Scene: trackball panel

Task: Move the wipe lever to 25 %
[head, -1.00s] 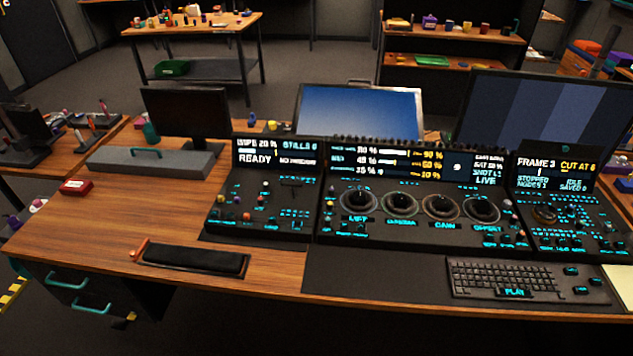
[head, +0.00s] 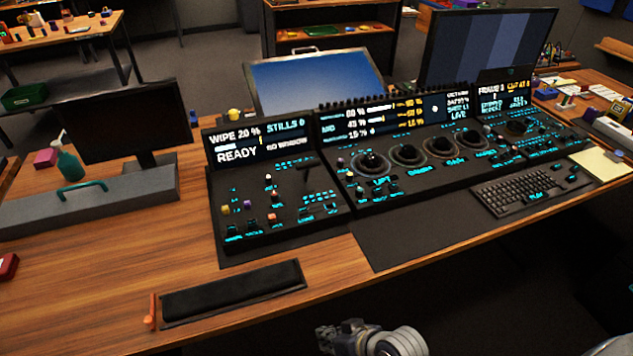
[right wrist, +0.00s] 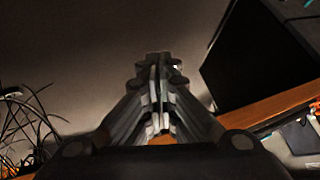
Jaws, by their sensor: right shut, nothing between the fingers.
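The left console panel (head: 235,185) stands on the wooden desk. Its screen (head: 258,145) reads WIPE 20 %, READY and STILLS 0. A dark lever-like handle (head: 307,171) shows near the panel's upper right, just below the screen; it is small and dark, so I cannot make out its exact position. My right gripper (head: 328,338) is at the bottom of the head view, in front of the desk's near edge and well away from the panel. In the right wrist view its fingers (right wrist: 158,95) are together with nothing between them. My left gripper is not in view.
A black wrist rest (head: 232,292) with an orange-handled item (head: 151,310) lies near the front edge. The dial panel (head: 420,165) adjoins on the right, with a keyboard (head: 530,190) before it. A monitor (head: 125,120) stands left. Bare wood lies left of the panel.

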